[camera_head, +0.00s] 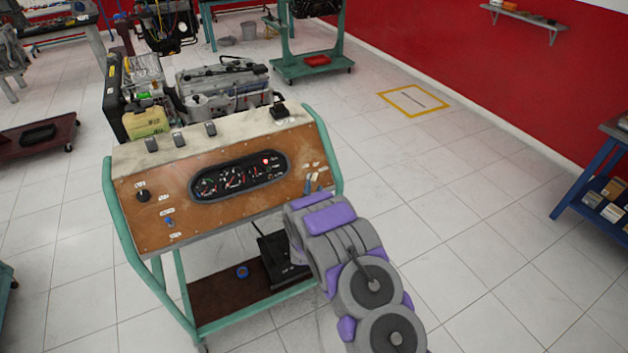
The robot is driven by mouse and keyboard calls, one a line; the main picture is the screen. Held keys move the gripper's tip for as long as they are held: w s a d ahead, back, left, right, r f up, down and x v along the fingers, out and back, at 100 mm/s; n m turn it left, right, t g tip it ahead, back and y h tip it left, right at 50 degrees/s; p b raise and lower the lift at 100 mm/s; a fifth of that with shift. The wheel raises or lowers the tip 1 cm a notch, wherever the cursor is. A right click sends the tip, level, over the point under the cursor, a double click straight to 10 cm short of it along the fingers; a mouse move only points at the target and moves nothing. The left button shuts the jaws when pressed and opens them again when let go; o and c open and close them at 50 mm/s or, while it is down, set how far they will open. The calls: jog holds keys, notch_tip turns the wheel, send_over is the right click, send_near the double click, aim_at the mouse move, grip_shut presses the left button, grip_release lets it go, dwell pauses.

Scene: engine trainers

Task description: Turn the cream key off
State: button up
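The brown instrument panel (150,213) stands on a teal-framed trolley, with a dark gauge cluster in its middle. My grey and purple arm reaches in from the lower right to the panel's right end. My gripper (312,186) is at that end, mostly hidden behind my own arm. Small grey-blue tips show there, close to the panel face. Small pale pieces show beside them, but I cannot make out the cream key for certain or tell its turn. I cannot tell whether the gripper touches or holds anything.
A black knob (143,196) and a blue switch (170,222) sit on the panel's left side. An engine (225,88) stands behind it. A black pedal unit (283,258) is on the lower shelf. A blue bench (590,170) stands far right; the tiled floor between is clear.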

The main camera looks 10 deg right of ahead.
aim_at(314, 178)
jog(key=shift+w+d+b, duration=0.15)
jog(key=shift+w+d, duration=0.05)
jog(key=shift+w, duration=0.8)
jog(key=shift+w+d+b, duration=0.15)
jog(key=shift+w+d, duration=0.05)
jog(key=shift+w, duration=0.85)
jog(key=shift+w+d+b, duration=0.15)
jog(key=shift+w+d, duration=0.05)
jog(key=shift+w, duration=0.8)
jog(key=shift+c, duration=0.2)
grip_shut()
